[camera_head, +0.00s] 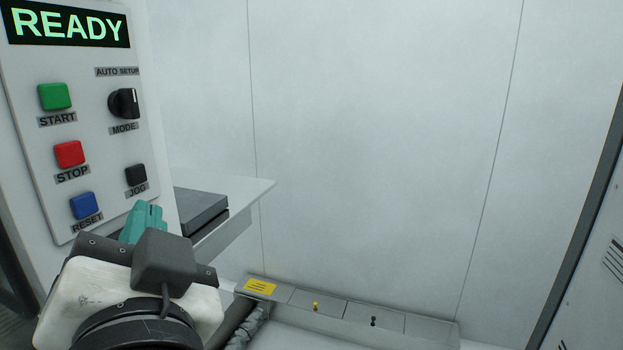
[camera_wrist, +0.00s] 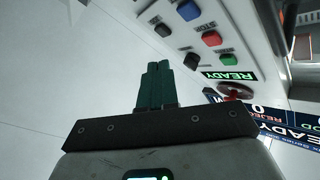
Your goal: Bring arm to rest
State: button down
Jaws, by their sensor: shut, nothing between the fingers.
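My gripper (camera_head: 145,214) is in front of the lower part of the control panel in the head view, its teal fingers near the blue RESET button (camera_head: 83,205). The fingers also show in the wrist view (camera_wrist: 156,72), side by side and shut with nothing between them. My wrist and arm fill the lower left of the head view. The panel (camera_head: 95,150) carries a lit READY display (camera_head: 68,24). I cannot tell whether the fingers touch the panel.
The panel has a green START button (camera_head: 54,96), a red STOP button (camera_head: 70,153), a black JOG button (camera_head: 135,174) and a MODE knob (camera_head: 124,103). A grey shelf (camera_head: 255,190) stands behind my gripper.

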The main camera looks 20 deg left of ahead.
jog(key=w+d+f+g+h, duration=0.1)
jog(key=w+d+f+h, duration=0.2)
jog(key=w+d+f, duration=0.35)
jog(key=w+d+f+g+h, duration=0.1)
jog(key=w+d+f+h, duration=0.2)
jog(key=d+f, duration=0.6)
jog(key=d+f+g+h, duration=0.3)
jog(key=d+f+h, duration=0.1)
jog(key=d+f, duration=1.15)
jog(key=s+d+f+g+h, duration=0.3)
jog(key=s+d+f+g, duration=0.1)
jog(key=s+d+f, duration=0.9)
jog(key=s+d+f+g, duration=0.2)
jog(key=s+f, duration=0.2)
jog(key=s, duration=0.2)
jog(key=s+d+f+m+g, duration=0.1)
jog(key=s+d+f+g, duration=0.2)
jog(key=s, duration=0.3)
jog(key=shift+s+f, duration=0.4)
jog(key=shift+f, duration=0.4)
